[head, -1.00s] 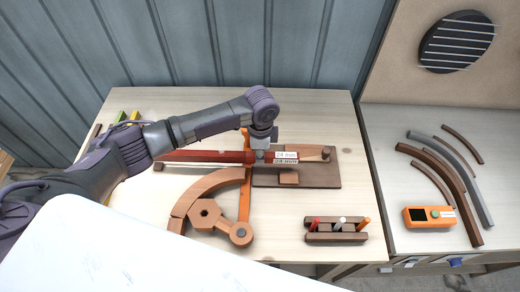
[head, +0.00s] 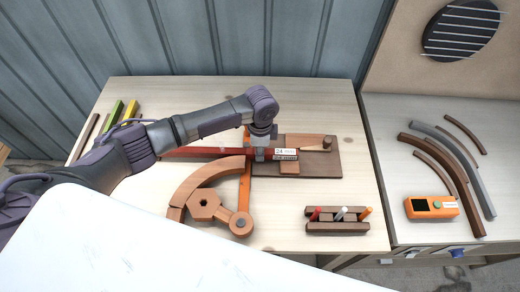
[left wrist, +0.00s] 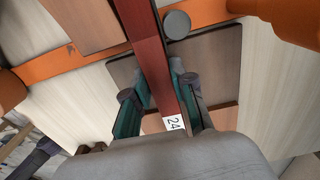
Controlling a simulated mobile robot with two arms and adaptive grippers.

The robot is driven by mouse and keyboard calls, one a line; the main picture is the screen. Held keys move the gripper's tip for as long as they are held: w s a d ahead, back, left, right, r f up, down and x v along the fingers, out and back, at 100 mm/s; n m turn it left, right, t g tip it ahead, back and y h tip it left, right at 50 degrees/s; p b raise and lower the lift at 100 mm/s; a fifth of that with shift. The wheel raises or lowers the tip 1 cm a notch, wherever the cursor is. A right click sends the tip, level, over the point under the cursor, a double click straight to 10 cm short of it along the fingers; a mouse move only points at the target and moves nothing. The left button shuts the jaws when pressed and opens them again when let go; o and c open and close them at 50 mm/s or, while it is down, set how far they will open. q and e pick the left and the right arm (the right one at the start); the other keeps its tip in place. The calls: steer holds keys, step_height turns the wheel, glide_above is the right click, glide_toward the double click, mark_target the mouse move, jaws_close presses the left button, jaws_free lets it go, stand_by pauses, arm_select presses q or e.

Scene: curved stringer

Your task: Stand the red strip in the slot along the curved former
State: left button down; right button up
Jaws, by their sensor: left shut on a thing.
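The red strip (head: 205,152) lies left to right across the bench, with a white label near its right end. My left gripper (head: 261,154) is shut on it near the labelled end. The left wrist view shows the strip (left wrist: 152,50) running between the two fingers (left wrist: 160,95), with the label "24" close to the palm. The curved former (head: 195,185) is a brown arc just below the strip in the head view. The slot cannot be made out, and I cannot tell whether the strip touches the former. My right gripper is out of view.
An orange bar (head: 244,195) crosses under the strip beside the former. A brown board (head: 325,168) with blocks lies under the labelled end. A rack with coloured pegs (head: 337,222) stands front right. Curved strips (head: 435,155) and an orange device (head: 432,207) lie on the right-hand bench.

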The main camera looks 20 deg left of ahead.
arm_select(q)
steer(key=shift+f, duration=0.1)
steer(key=c, duration=0.9)
jaws_free()
step_height(320, 180, up, 12)
